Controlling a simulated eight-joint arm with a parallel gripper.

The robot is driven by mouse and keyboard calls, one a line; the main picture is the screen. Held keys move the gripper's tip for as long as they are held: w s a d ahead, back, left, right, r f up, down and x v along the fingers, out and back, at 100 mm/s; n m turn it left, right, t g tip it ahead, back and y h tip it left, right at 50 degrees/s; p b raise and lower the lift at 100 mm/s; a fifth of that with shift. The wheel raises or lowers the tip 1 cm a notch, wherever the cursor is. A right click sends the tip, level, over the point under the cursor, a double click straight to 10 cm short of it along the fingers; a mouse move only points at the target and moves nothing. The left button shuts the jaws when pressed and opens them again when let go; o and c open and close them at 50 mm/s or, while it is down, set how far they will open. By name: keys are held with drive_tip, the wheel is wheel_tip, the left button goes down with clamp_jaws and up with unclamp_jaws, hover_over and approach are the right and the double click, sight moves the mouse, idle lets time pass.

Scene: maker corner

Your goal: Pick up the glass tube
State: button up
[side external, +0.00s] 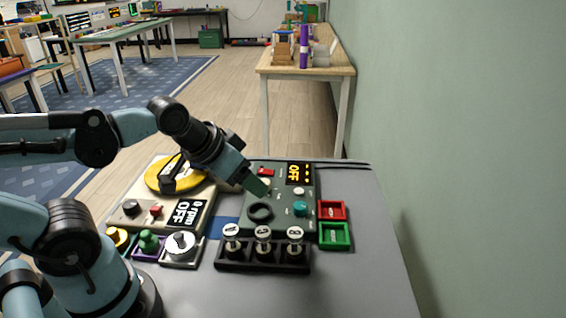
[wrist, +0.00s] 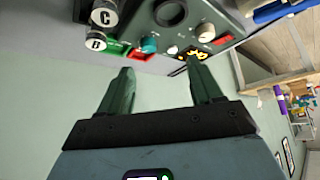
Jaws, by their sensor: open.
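Several small clear tubes with white lettered caps stand upright in a black rack (side external: 262,266) at the front of the table, in the side view. The left tube (side external: 232,247), middle tube (side external: 263,248) and right tube (side external: 295,249) look alike. In the wrist view, caps marked C (wrist: 104,17) and B (wrist: 96,43) show at the upper left. My gripper (wrist: 160,66) is open, with nothing between its fingers. In the side view my gripper (side external: 258,186) is above the grey-green control panel, behind the rack and apart from the tubes.
The control panel (side external: 283,226) has a round dark ring, a teal knob and an OFF display. Red (side external: 345,207) and green (side external: 350,236) trays lie right of it. A yellow-disc device (side external: 150,178) and knobs stand left. The table's front right (side external: 370,285) is clear, near a green wall.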

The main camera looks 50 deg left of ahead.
sight(230, 230)
drive_tip(key=s+d+r+n+g, duration=0.1)
drive_tip(key=s+r+g, duration=0.1)
drive_tip(key=s+g, duration=0.4)
drive_tip(key=shift+g, duration=0.5)
drive_tip(key=shift+w+d+f, duration=0.1)
drive_tip(key=shift+w+f, duration=0.05)
drive_tip(key=shift+f, duration=1.85)
drive_tip(key=shift+w+d+f, duration=0.1)
drive_tip(key=shift+w+f, duration=0.05)
drive_tip(key=shift+f, duration=1.8)
drive_tip(key=shift+w+f, duration=0.15)
drive_tip(key=shift+f, duration=1.85)
drive_tip(key=c, duration=1.1)
drive_tip(key=shift+c, duration=0.2)
drive_tip(key=shift+r, duration=0.2)
